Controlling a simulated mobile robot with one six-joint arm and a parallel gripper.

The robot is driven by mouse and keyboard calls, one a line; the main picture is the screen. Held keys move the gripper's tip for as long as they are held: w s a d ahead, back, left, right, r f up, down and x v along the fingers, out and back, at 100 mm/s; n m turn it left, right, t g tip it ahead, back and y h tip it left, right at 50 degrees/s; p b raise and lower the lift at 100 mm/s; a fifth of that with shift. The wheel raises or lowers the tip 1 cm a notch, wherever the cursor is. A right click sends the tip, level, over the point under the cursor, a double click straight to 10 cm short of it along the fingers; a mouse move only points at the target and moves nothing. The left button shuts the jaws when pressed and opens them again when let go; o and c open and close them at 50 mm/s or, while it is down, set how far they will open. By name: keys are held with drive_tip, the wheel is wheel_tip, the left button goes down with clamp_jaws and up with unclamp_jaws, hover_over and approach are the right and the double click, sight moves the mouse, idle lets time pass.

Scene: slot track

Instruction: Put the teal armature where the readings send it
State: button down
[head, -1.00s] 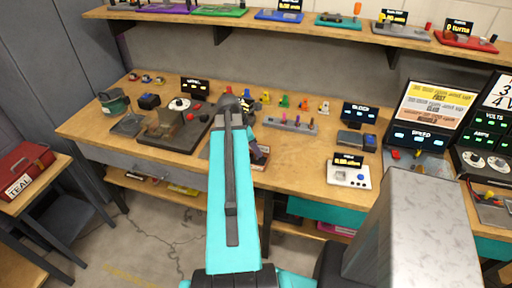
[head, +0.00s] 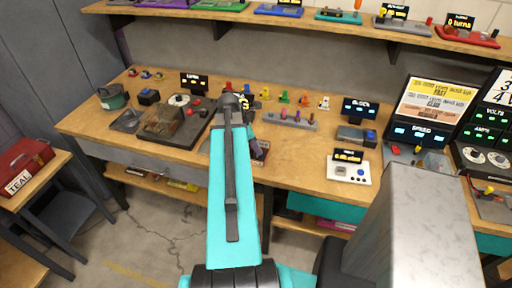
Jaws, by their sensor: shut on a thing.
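My gripper (head: 241,101) is over the middle of the workbench, at the far end of my teal arm. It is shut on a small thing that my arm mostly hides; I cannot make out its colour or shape. I cannot pick out the teal armature for certain. A red one (head: 228,87) shows just behind the gripper. A meter with a lit display (head: 348,155) and a white body (head: 349,171) stands at the bench's front right.
A dark machine (head: 172,120) stands left of the gripper, and a grey pegged block (head: 290,121) right of it. A red toolbox labelled TEAL (head: 24,167) sits on a side table. Coloured track boards line the shelf (head: 300,22). A speed panel (head: 421,133) stands right.

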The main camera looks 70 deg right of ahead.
drive_tip(key=shift+f, duration=0.15)
drive_tip(key=c, duration=1.6)
unclamp_jaws()
drive_tip(key=shift+c, duration=0.2)
drive_tip(key=b+v, duration=0.2)
drive_tip(key=v, duration=1.1)
drive_tip(key=shift+w+r+b, duration=0.15)
drive_tip(key=shift+r+b, duration=0.2)
drive_tip(key=shift+b, duration=0.05)
drive_tip(key=shift+a, duration=0.1)
